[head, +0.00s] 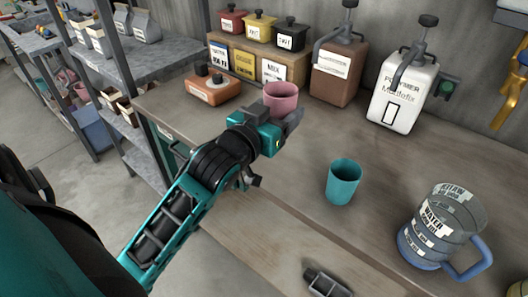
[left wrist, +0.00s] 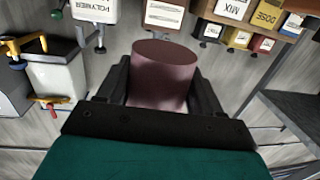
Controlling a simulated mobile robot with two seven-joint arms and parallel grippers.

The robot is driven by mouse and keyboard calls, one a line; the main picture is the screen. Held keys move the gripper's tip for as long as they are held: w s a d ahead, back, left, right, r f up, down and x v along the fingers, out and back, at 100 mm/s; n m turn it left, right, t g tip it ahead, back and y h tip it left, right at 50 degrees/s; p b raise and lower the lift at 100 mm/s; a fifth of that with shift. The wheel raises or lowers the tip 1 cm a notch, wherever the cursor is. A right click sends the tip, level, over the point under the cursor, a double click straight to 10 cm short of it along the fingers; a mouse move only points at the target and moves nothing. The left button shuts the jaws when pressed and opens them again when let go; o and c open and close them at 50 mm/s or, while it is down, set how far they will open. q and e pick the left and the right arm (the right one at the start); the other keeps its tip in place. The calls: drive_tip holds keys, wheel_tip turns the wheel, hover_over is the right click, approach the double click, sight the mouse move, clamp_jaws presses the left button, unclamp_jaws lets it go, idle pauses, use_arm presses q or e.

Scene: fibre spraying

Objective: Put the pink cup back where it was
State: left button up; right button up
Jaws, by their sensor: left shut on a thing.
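The pink cup (head: 281,98) is upright in the head view, above the back left part of the workbench. My left gripper (head: 290,121) is shut on it, and it fills the space between the two dark fingers in the left wrist view (left wrist: 165,75). In the head view the gripper hides the cup's lower part, so I cannot tell whether its base touches anything. A dark grey part that looks like the tip of my right gripper (head: 325,283) shows at the bottom edge. Its jaws are too cut off to read.
A teal cup (head: 342,182) and a clear measuring jug (head: 440,228) stand on the workbench (head: 290,175). An orange-brown block (head: 213,90), a brown canister (head: 338,72) and a white canister (head: 402,92) stand behind. The bench is bare left of the teal cup.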

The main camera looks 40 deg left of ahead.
use_arm(q)
drive_tip(key=w+a+r, duration=0.3)
drive_tip(key=a+r, duration=0.2)
drive_tip(key=r, duration=0.2)
use_arm(e)
drive_tip(key=shift+o, duration=1.2)
drive_tip(key=shift+w+a+f, duration=0.2)
drive_tip(key=shift+a+f, duration=0.05)
drive_tip(key=shift+f, duration=0.05)
use_arm(q)
drive_tip(key=shift+m+h, duration=0.4)
drive_tip(key=shift+h, duration=0.1)
drive_tip(key=f+b, duration=0.1)
drive_tip(key=f, duration=0.5)
drive_tip(key=f+b, duration=0.2)
drive_tip(key=f, duration=0.5)
drive_tip(key=f+b, duration=0.1)
drive_tip(key=f, duration=0.6)
drive_tip(key=shift+s+d+b, duration=0.2)
drive_tip(key=shift+s+b, duration=0.05)
drive_tip(key=shift+b, duration=0.05)
use_arm(e)
wheel_tip(320, 180, down, 4)
drive_tip(key=shift+f, duration=0.1)
use_arm(q)
drive_tip(key=o, duration=1.1)
drive_tip(key=shift+f, duration=0.1)
drive_tip(key=shift+c, duration=0.2)
